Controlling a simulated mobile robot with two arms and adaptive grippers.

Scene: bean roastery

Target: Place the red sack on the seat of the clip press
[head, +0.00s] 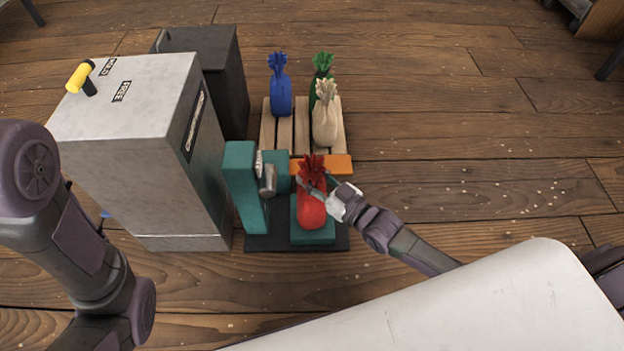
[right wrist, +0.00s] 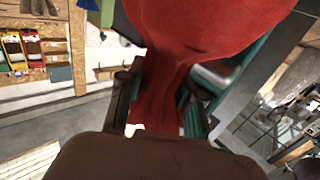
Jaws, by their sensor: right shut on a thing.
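The red sack (head: 312,212) is upright at the clip press (head: 240,185), directly over its teal seat (head: 314,238). From this angle I cannot tell if its bottom touches the seat. My right gripper (head: 320,190) comes in from the right and is shut on the sack's gathered neck, below the frilled top. In the right wrist view the neck of the red sack (right wrist: 205,28) runs between the two fingers (right wrist: 165,105). Of my left arm only links show at the left; its gripper is out of view.
A wooden pallet (head: 286,140) behind the press bears a blue sack (head: 280,92), a green sack (head: 322,66) and a cream sack (head: 325,122). A grey cabinet (head: 130,150) with a yellow-handled lever stands left of the press. An orange bar (head: 335,164) lies behind the red sack. Floor to the right is clear.

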